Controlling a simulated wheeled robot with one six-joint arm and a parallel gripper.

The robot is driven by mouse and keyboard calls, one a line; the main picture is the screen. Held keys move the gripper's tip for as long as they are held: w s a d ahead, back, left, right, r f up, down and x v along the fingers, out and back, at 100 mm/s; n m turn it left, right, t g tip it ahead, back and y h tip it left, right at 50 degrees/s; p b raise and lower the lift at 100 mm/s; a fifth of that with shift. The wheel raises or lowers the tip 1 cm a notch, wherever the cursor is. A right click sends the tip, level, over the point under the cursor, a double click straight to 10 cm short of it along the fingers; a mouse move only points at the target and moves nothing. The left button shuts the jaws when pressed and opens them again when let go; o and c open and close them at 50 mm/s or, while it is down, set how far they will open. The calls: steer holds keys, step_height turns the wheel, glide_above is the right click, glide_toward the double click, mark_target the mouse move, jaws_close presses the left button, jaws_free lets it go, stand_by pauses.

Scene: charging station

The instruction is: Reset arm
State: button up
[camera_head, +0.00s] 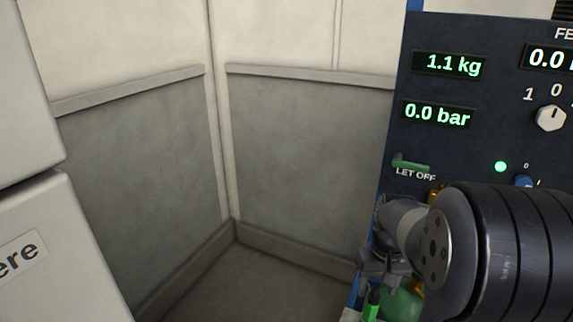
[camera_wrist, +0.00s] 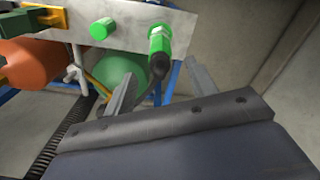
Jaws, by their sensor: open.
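My gripper (camera_wrist: 159,72) shows in the wrist view with its two grey fingers spread apart and nothing held between them. A green hose connector (camera_wrist: 160,42) on a metal bracket (camera_wrist: 128,22) lies just beyond and between the fingertips; I cannot tell the exact gap. In the head view my arm fills the lower right, in front of the dark panel (camera_head: 392,140). The gripper end there is small and partly hidden by my arm.
The panel reads 1.1 kg and 0.0 bar, with a green lever (camera_head: 412,164) and a selector knob (camera_head: 551,118). A green tank (camera_wrist: 119,72) and an orange tank (camera_wrist: 32,66) sit under the bracket. A white cabinet (camera_head: 62,235) stands left; the corner floor (camera_head: 235,285) is clear.

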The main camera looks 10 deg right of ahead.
mark_target(372, 307)
step_height(372, 307, down, 8)
steer(key=shift+r, duration=0.1)
steer(key=shift+r+p, duration=0.35)
steer(key=shift+r, duration=0.1)
steer(key=shift+f, duration=0.1)
steer(key=shift+f+b, duration=0.4)
steer(key=shift+b, duration=0.05)
step_height(372, 307, up, 10)
steer(key=shift+r, duration=0.2)
step_height(372, 307, down, 11)
steer(key=shift+r, duration=0.2)
step_height(372, 307, up, 5)
steer(key=p, duration=0.4)
steer(key=shift+r, duration=0.2)
steer(key=shift+r+p, duration=1.55)
steer(key=shift+r, duration=0.4)
